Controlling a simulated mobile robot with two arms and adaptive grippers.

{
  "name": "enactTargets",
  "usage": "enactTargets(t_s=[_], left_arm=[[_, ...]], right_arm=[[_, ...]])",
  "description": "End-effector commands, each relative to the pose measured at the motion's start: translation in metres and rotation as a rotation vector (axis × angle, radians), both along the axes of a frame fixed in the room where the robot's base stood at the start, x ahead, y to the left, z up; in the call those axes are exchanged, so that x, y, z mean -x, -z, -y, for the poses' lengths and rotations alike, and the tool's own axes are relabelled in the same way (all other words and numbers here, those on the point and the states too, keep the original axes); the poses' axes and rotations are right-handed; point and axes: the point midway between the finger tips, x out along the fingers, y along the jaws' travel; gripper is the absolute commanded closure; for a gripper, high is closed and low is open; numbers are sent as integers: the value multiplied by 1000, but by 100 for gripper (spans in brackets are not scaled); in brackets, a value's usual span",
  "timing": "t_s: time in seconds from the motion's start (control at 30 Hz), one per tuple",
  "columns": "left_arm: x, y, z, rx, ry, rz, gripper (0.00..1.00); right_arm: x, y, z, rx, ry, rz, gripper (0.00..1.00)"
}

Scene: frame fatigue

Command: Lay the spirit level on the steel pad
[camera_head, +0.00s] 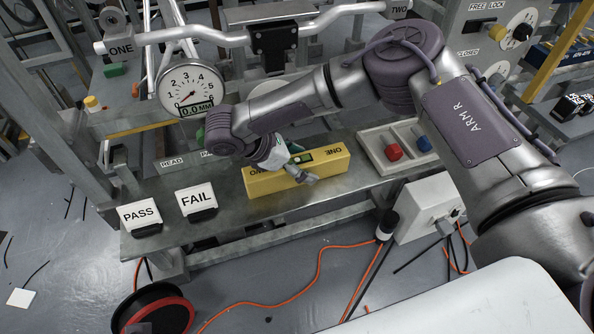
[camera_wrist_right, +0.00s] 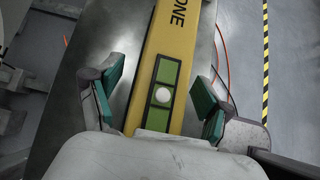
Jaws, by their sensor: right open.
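The spirit level (camera_head: 325,161) is a yellow bar marked ONE, with a green vial window, lying on the grey steel bench (camera_head: 285,208). In the right wrist view, the level (camera_wrist_right: 178,55) runs between the fingers, with its vial near the palm. My right gripper (camera_head: 299,164) is open at the middle of the level; its green-padded fingers (camera_wrist_right: 160,92) stand apart on both sides with gaps. I cannot tell how far down they reach. A label starting with PA (camera_head: 208,153) shows behind my right wrist, but I cannot clearly make out the steel pad. My left gripper is not in view.
PASS (camera_head: 140,214) and FAIL (camera_head: 197,199) signs stand at the bench's left. A tray (camera_head: 372,137) with red and blue knobs is to the right. A dial gauge (camera_head: 190,88) and frame tube (camera_head: 215,33) are behind. An orange cable (camera_head: 318,270) crosses the floor.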

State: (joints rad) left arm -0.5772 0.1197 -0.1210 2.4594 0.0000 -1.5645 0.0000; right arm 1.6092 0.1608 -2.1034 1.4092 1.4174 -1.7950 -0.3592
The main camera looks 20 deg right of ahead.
Motion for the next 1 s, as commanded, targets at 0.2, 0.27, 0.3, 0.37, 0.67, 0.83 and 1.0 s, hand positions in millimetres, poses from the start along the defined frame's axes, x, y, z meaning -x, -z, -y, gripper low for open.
enactTargets(t_s=[0.2, 0.27, 0.3, 0.37, 0.67, 0.83, 1.0], left_arm=[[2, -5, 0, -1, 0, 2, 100], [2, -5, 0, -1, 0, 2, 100], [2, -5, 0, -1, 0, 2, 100], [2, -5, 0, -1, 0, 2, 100], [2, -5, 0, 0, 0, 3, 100], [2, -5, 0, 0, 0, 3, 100], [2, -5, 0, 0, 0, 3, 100]], right_arm=[[0, 5, 5, -2, -1, 1, 21], [0, 5, 5, -2, -1, 1, 21], [0, 5, 5, -2, -1, 1, 21], [0, 5, 5, -2, 0, 0, 29], [0, 5, 5, -1, 0, 0, 79], [0, 5, 5, -1, -1, 1, 100], [0, 4, 5, -1, -1, 1, 100]])
